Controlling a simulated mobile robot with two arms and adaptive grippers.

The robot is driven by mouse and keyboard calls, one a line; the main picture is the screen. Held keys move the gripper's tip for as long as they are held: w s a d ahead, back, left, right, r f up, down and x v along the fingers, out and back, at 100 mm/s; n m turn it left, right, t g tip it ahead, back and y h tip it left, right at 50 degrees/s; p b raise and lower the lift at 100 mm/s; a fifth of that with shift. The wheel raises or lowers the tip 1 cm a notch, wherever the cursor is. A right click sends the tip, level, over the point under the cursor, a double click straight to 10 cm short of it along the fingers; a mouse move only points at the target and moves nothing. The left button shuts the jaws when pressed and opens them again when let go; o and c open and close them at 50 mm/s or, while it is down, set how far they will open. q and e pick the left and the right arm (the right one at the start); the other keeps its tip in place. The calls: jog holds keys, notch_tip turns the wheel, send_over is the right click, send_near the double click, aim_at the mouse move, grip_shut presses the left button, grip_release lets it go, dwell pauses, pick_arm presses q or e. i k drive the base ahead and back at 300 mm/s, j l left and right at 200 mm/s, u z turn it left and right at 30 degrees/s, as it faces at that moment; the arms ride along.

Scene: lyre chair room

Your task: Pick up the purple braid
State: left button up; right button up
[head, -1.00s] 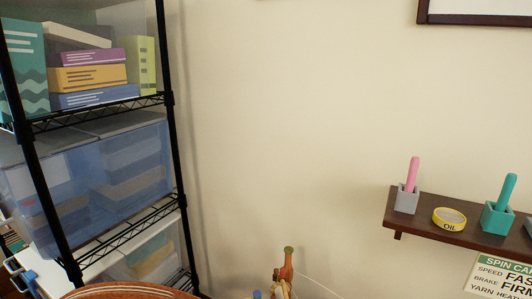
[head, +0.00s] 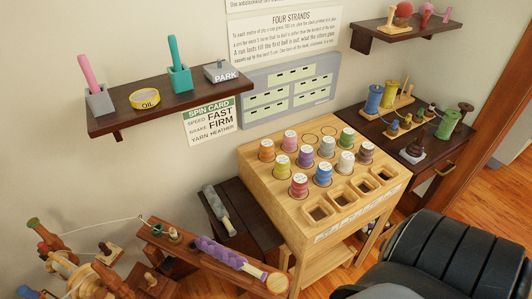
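A purple braid (head: 220,252) lies along a narrow dark wooden board (head: 182,252) at the lower middle of the head view. It looks like a thick, lumpy twist of purple fibre, with a pale section at its lower right end near a round, light wooden knob (head: 277,283). Neither of my grippers shows in the head view.
A wooden stand (head: 262,183) with several coloured spools is right of the braid. A grey roll (head: 217,208) lies on a dark low table behind. A wooden spinning device (head: 80,270) is at left. A dark padded form (head: 440,262) fills the lower right.

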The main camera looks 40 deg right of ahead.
aim_at(231, 258)
jog(key=z, duration=0.8)
